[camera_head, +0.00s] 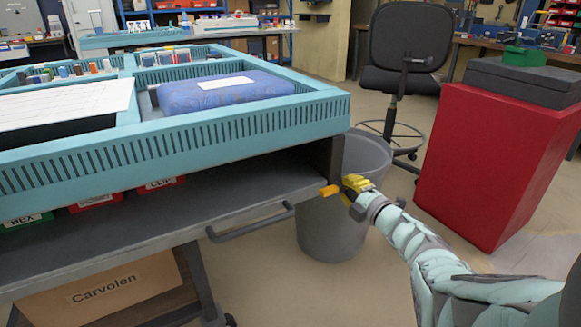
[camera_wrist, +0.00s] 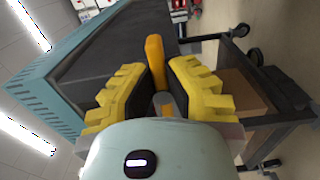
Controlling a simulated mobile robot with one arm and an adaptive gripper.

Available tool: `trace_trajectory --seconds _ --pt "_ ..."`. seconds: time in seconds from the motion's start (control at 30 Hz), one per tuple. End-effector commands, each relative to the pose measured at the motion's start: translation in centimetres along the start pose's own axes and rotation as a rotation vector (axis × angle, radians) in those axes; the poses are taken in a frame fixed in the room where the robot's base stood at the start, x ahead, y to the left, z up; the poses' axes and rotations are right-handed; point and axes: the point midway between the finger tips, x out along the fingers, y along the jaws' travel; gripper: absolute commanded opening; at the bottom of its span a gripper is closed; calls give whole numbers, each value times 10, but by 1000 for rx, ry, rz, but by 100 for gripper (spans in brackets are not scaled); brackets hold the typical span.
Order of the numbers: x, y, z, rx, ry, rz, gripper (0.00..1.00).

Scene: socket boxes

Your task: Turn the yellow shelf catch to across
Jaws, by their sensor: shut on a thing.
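The yellow shelf catch (camera_head: 329,191) is a small orange-yellow tab at the right end of the grey shelf (camera_head: 160,215), beside the corner post. In the wrist view the catch (camera_wrist: 155,62) stands up between my two yellow finger pads, its lower part running down between them. My gripper (camera_head: 350,188) reaches in from the right and is shut on the catch. In the wrist view my gripper (camera_wrist: 158,90) has one finger pad on each side of it. The fingers hide part of the catch in the head view.
A grey bin (camera_head: 335,230) stands right behind my gripper. A red cabinet (camera_head: 490,160) is to the right, and an office chair (camera_head: 405,60) is behind. A handle (camera_head: 250,222) sticks out from the shelf front. A cardboard box (camera_head: 110,290) sits below.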

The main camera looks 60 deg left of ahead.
Motion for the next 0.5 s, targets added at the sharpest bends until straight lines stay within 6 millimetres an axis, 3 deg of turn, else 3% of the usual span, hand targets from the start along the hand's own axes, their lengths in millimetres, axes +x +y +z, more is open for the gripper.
trace_trajectory --seconds 0.17,0.2,0.43,0.5 --pt "-1 -3 0 2 -3 -6 0" --pt "-1 -3 1 2 -4 -7 16" --pt "0 -2 0 1 -3 -4 40" --pt "0 -1 0 0 -2 -3 42"
